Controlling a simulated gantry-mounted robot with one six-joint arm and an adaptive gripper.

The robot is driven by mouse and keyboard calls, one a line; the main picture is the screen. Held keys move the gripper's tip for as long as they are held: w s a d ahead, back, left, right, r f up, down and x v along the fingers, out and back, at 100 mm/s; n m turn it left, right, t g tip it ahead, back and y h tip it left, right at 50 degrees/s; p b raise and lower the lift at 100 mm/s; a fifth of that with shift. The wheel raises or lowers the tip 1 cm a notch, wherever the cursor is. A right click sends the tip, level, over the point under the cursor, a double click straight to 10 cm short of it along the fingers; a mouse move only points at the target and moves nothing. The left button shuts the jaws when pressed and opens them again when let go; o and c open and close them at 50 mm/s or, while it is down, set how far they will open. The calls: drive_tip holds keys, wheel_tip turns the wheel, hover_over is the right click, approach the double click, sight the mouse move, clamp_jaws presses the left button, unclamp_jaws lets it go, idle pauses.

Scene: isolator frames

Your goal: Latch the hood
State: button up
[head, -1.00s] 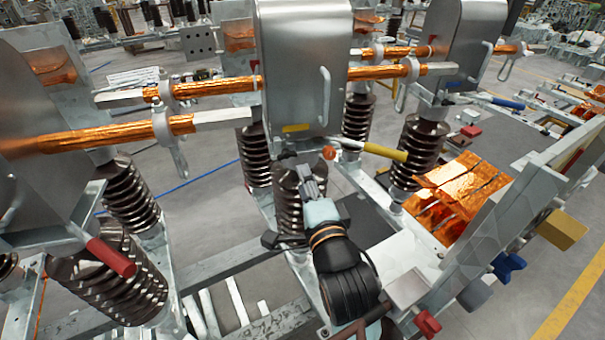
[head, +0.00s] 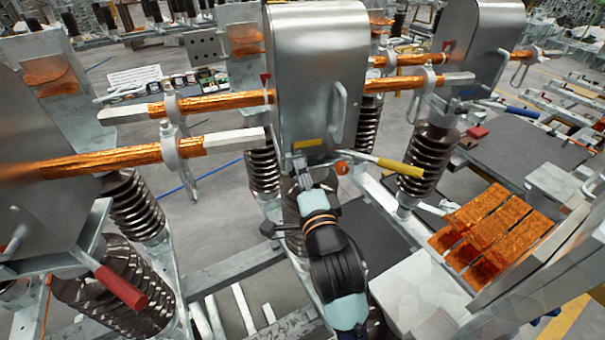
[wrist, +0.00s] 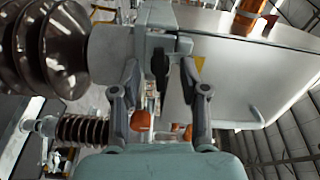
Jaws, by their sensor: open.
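The middle hood (head: 318,80) is a grey metal cover with a side handle (head: 338,112) and a yellow label (head: 311,143) near its lower edge. My gripper (head: 300,165) is just below that edge, left of a yellow-handled lever (head: 400,167) and a red-orange knob (head: 342,168). In the wrist view the hood (wrist: 245,70) fills the right side. My gripper (wrist: 160,75) is open there, its fingers either side of a small dark latch-like part (wrist: 160,65) under a grey bracket (wrist: 150,45). I cannot tell whether either finger touches it.
Brown ribbed insulators (head: 130,205) stand beneath the hoods. Copper-wrapped bars (head: 120,157) run at left and right of the middle hood. A red-handled lever (head: 122,288) sticks out at lower left. Copper plates (head: 490,230) lie at right. Open floor shows between the frames.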

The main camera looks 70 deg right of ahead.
clamp_jaws()
drive_tip(key=shift+m+b, duration=0.3)
drive_tip(key=shift+m, duration=0.3)
unclamp_jaws()
drive_tip(key=v, duration=0.7)
drive_tip(key=shift+a, duration=0.25)
drive_tip(key=shift+s, duration=0.15)
